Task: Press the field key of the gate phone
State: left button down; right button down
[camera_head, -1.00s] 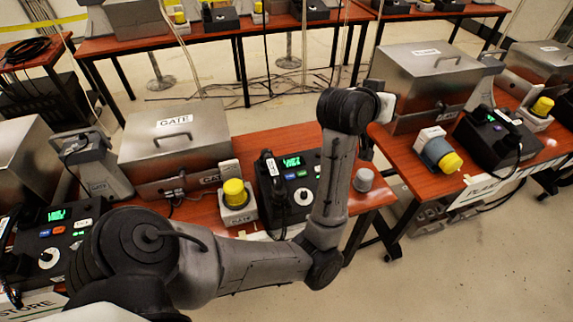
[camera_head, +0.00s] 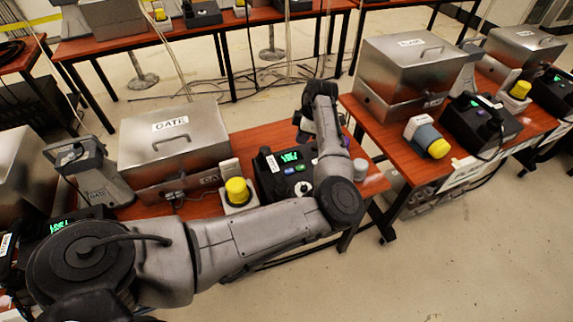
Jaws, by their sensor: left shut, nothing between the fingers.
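The gate phone (camera_head: 264,184) is a black desk unit with a lit green display (camera_head: 290,156), small coloured keys (camera_head: 289,173) and a white dial (camera_head: 303,188). Its handset lies along its left side. The key labels are too small to read, so I cannot tell which is the field key. My left arm reaches across in front of the phone and hides its right part. My left gripper (camera_head: 304,137) is shut and empty, hanging from the wrist above the phone's back right side, apart from the keys as far as I can see. My right gripper is not in view.
A steel box (camera_head: 170,150) labelled GATE and a yellow-capped unit (camera_head: 238,192) stand left of the phone. A grey knob-like cylinder (camera_head: 360,169) is to its right. Another table with a steel box (camera_head: 415,70) and a phone (camera_head: 478,122) stands farther right, across a gap.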

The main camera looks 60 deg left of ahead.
pick_arm(q)
jog(key=n, duration=0.4)
jog(key=shift+s+n, duration=0.15)
jog(key=shift+n, duration=0.25)
jog(key=b, duration=0.2)
send_near(288, 171)
jog(key=x, duration=0.5)
jog(key=shift+s+f, duration=0.2)
jog(key=shift+a+f, duration=0.1)
jog(key=shift+f, duration=0.55)
jog(key=shift+f, duration=0.1)
